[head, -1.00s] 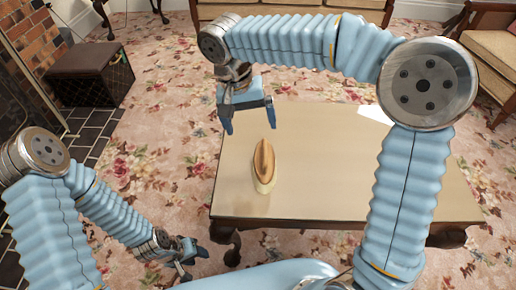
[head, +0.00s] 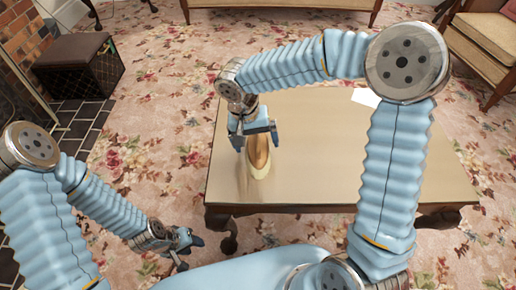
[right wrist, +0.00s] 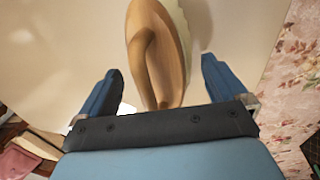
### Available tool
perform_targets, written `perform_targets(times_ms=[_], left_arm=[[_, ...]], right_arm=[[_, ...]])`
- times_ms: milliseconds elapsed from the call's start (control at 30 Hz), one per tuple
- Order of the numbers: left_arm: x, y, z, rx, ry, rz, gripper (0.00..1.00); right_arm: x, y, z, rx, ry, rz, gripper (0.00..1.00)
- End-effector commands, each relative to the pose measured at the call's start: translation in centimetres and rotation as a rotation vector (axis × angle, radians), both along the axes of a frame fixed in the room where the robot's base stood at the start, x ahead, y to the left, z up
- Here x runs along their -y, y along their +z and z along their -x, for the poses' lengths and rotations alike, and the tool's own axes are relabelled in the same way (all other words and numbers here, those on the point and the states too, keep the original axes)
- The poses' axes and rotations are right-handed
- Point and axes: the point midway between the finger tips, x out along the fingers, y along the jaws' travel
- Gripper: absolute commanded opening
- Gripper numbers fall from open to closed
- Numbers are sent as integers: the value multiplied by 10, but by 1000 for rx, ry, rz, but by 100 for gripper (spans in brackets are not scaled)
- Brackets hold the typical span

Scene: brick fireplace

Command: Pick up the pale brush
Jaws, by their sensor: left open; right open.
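The pale brush (head: 259,160) lies on the table (head: 310,160), near its left edge, with a tan wooden back and a cream underside. In the right wrist view the brush (right wrist: 152,50) shows a raised curved wooden handle and sits ahead of and between the fingers. My right gripper (head: 257,145) is open just above the brush's far end and hides part of it in the head view. Its two blue fingers also show in the right wrist view (right wrist: 163,85), with nothing between the tips but the view of brush and table. My left gripper (head: 184,251) is open and empty, low at the table's front left.
A white sheet (head: 366,97) lies at the table's far side. A dark box-like stool (head: 80,65) stands on the left by the brick fireplace. A cushioned chair (head: 492,45) is at the upper right. Most of the tabletop right of the brush is clear.

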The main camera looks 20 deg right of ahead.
Motion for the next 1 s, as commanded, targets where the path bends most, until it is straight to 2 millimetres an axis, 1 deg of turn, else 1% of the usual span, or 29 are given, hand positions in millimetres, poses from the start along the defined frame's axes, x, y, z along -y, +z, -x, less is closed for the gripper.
perform_targets(times_ms=[133,167,200,567,867,1000], left_arm=[[0,0,0,0,0,0,43],[0,0,0,0,0,0,43],[0,0,0,0,0,0,43],[0,0,0,0,0,0,43],[0,1,0,0,0,0,43],[0,2,0,0,-1,1,43]], right_arm=[[0,0,0,0,0,0,99],[0,0,0,0,0,0,96],[0,0,0,0,0,0,90],[0,1,0,0,1,0,34],[0,3,0,2,1,0,34],[0,16,-1,3,1,1,34]])
